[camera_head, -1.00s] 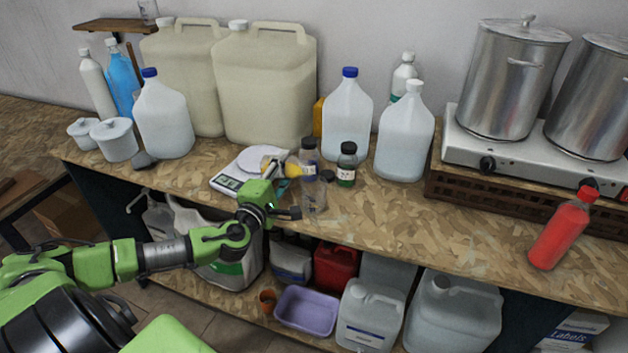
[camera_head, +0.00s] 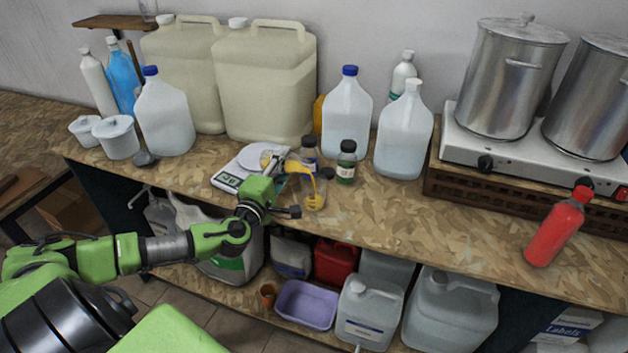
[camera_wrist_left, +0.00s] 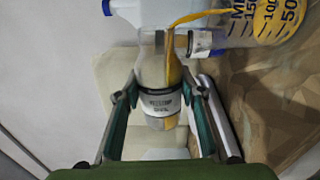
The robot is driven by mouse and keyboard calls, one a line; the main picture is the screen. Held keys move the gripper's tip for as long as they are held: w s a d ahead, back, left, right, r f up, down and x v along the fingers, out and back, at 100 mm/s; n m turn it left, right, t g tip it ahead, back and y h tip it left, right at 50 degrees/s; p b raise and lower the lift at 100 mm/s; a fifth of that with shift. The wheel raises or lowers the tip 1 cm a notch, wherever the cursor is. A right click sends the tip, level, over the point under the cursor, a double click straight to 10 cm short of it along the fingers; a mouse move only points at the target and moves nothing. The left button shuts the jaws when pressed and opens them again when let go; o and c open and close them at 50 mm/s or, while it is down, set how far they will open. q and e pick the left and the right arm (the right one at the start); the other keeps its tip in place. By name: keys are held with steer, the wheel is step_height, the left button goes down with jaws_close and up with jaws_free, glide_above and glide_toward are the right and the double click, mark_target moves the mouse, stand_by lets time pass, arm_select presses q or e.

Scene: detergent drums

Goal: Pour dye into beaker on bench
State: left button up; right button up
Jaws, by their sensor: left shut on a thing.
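My left gripper (camera_head: 284,184) is shut on a small clear dye bottle (camera_head: 297,167) above the bench. The bottle is tilted with its mouth to the right, and a yellow-orange stream runs from it into the clear beaker (camera_head: 314,196). The beaker stands upright on the bench, just right of the gripper, with orange liquid low inside. In the left wrist view the bottle (camera_wrist_left: 160,103), with a white label, lies between the two fingers (camera_wrist_left: 164,88). The beaker (camera_wrist_left: 262,22) shows there at the upper right with volume marks and orange liquid. My right gripper is not in view.
A scale (camera_head: 245,170) is left of the beaker. Two small dark-capped bottles (camera_head: 346,167) (camera_head: 309,155) stand close behind the beaker. Large jugs (camera_head: 348,112) line the back. A red bottle (camera_head: 558,228) stands at the right. The bench between it and the beaker is clear.

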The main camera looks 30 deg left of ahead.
arm_select(q)
steer(key=shift+r+m+p, duration=0.25)
steer(key=shift+m+p, duration=0.05)
steer(key=shift+p, duration=0.25)
stand_by(0.5)
steer(key=shift+r+p, duration=0.1)
steer(key=shift+p, duration=0.25)
steer(key=shift+r+m+p, duration=0.35)
steer(key=shift+m+p, duration=0.45)
steer(key=shift+p, duration=0.35)
